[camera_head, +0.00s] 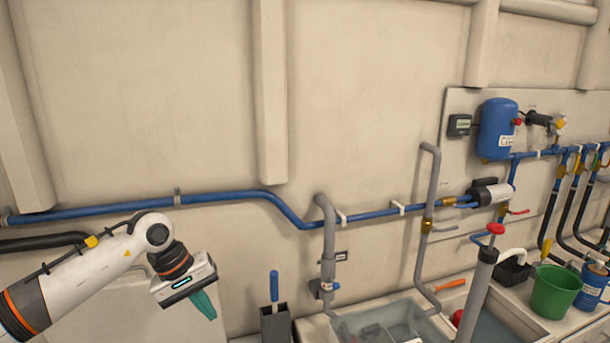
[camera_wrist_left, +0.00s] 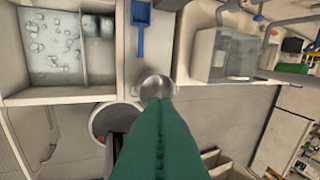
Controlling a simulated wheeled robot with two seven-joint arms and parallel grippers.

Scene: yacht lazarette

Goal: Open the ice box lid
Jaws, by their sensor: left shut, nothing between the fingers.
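The ice box (camera_wrist_left: 84,97) shows in the left wrist view at the upper left, and its inside is uncovered. Pale ice (camera_wrist_left: 50,45) lies in its larger compartment, and a divider separates a narrower one with rounded items. A pale upright panel (camera_head: 110,318) in the head view, behind my left arm, looks like the raised lid; its lower part is out of frame. My left gripper (camera_head: 204,304) has teal fingers that are shut and empty, in front of the panel's right side. Its fingers (camera_wrist_left: 160,120) also fill the lower middle of the wrist view. My right gripper is not in view.
A blue-handled tool (camera_head: 274,287) stands in a dark holder (camera_head: 275,323) right of my left gripper. Further right are a clear-sided basin (camera_head: 385,328), a grey pump with a red knob (camera_head: 480,275) and a green bucket (camera_head: 555,292). Blue pipes (camera_head: 235,197) run along the wall.

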